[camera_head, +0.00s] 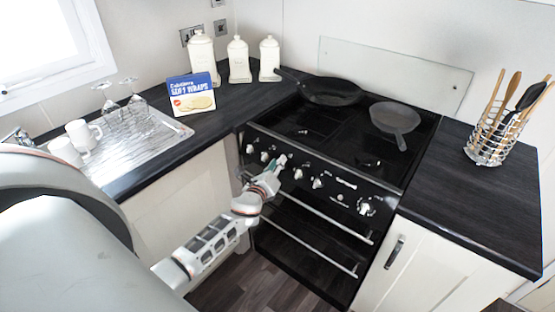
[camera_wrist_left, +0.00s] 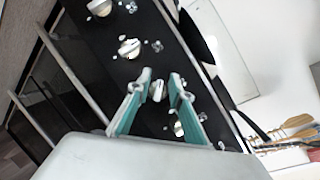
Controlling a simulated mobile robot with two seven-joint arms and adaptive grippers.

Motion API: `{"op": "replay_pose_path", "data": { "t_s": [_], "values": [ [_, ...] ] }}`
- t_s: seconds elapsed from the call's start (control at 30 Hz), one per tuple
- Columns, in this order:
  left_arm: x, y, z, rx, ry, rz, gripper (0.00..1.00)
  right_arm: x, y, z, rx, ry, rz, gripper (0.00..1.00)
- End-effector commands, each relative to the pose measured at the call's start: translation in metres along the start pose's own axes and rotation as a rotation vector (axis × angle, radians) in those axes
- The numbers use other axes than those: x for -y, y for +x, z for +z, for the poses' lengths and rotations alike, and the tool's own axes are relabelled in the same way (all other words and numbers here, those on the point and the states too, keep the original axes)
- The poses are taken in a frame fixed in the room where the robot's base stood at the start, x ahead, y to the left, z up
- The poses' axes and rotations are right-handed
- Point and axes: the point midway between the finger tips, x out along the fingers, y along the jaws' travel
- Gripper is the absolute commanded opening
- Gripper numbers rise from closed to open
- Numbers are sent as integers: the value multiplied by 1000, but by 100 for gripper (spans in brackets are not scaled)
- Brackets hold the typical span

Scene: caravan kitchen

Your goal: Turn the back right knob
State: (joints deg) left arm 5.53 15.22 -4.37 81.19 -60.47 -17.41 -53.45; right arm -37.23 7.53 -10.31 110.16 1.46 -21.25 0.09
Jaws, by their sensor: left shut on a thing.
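The black stove (camera_head: 330,226) has a row of silver knobs along its front panel. My left gripper (camera_head: 279,161) reaches the panel from the front, at the left-middle part of the row. In the left wrist view, its two teal-lined fingers (camera_wrist_left: 161,82) stand on either side of one silver knob (camera_wrist_left: 158,91) and are shut on it. Other knobs show to both sides, such as one knob (camera_wrist_left: 130,48) and another knob (camera_wrist_left: 178,129). The markings are too small to tell which burner the held knob serves. My right gripper is not in view.
A dark frying pan (camera_head: 333,91) and a grey pan (camera_head: 395,118) sit on the stove top. Oven handle bars (camera_head: 318,218) run below the knobs. A utensil basket (camera_head: 489,146) stands on the right counter. Canisters and a blue wraps box (camera_head: 191,94) stand at left.

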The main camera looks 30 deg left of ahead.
Motion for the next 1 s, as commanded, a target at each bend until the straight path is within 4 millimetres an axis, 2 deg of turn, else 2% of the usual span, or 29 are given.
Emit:
{"op": "replay_pose_path", "data": {
  "t_s": [0.13, 0.6, 1.0],
  "values": [
    [0, 0, 0, 0, -125, 57, 0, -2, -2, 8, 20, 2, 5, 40],
    [-3, 0, -1, 0, -505, 233, 0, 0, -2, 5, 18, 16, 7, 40],
    [-5, -1, -2, -1, -679, 317, 0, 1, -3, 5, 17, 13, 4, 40]
  ]
}}
